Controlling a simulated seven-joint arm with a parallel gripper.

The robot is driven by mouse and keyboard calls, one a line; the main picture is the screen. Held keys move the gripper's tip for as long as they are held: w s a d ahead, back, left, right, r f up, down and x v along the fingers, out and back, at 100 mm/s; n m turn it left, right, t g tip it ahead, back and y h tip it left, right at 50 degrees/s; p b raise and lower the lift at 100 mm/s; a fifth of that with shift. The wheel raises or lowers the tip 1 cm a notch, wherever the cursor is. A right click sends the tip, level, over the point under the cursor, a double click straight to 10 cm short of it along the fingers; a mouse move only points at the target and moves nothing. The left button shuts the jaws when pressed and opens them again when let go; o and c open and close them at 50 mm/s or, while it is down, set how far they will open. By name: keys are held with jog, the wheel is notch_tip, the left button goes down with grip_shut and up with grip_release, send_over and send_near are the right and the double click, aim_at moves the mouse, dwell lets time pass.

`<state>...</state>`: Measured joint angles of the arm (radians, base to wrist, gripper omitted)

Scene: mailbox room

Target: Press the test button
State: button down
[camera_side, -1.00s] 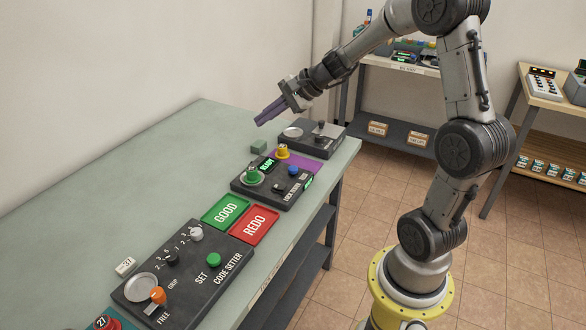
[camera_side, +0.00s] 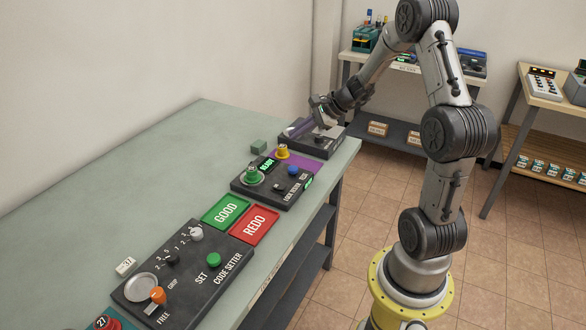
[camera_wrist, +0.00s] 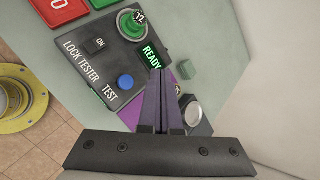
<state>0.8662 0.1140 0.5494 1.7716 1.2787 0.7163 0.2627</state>
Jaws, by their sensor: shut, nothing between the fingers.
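The lock tester (camera_side: 245,188) is a dark box on the green table. Its blue test button (camera_side: 293,170) shows beside the word TEST in the wrist view (camera_wrist: 125,82). A green lock marked 12 (camera_side: 252,174) sits in its round seat, and its screen (camera_side: 267,164) reads READY in green. My gripper (camera_side: 296,131) is shut and empty, with purple fingers, beyond the tester over the far dark device in the side view. In the wrist view its fingertips (camera_wrist: 161,71) appear near the READY screen, to the right of the blue button. The fingers are apart from the button.
A yellow lock (camera_side: 282,152) stands on a purple mat (camera_side: 310,165) behind the tester. A far dark device (camera_side: 322,145) and a small green block (camera_side: 258,146) are nearby. Green GOOD (camera_side: 225,211) and red REDO (camera_side: 254,224) trays and the code setter (camera_side: 190,275) lie nearer.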

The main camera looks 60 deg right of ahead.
send_near(290, 167)
jog(key=shift+w+a+f, duration=0.15)
jog(key=shift+w+f, duration=0.3)
jog(key=shift+w, duration=0.35)
jog(key=shift+w+a+f, duration=0.1)
jog(key=shift+w+f, duration=0.35)
jog(key=shift+w, duration=0.4)
jog(key=shift+w+a+f, duration=0.15)
jog(key=shift+w+f, duration=0.35)
jog(key=shift+w, duration=0.3)
jog(key=shift+f, duration=0.4)
jog(key=shift+f, duration=0.55)
dwell(0.7)
jog(key=shift+r, duration=0.15)
dwell(0.3)
jog(key=shift+r, duration=0.8)
jog(key=shift+r, duration=0.1)
jog(key=shift+r, duration=2.4)
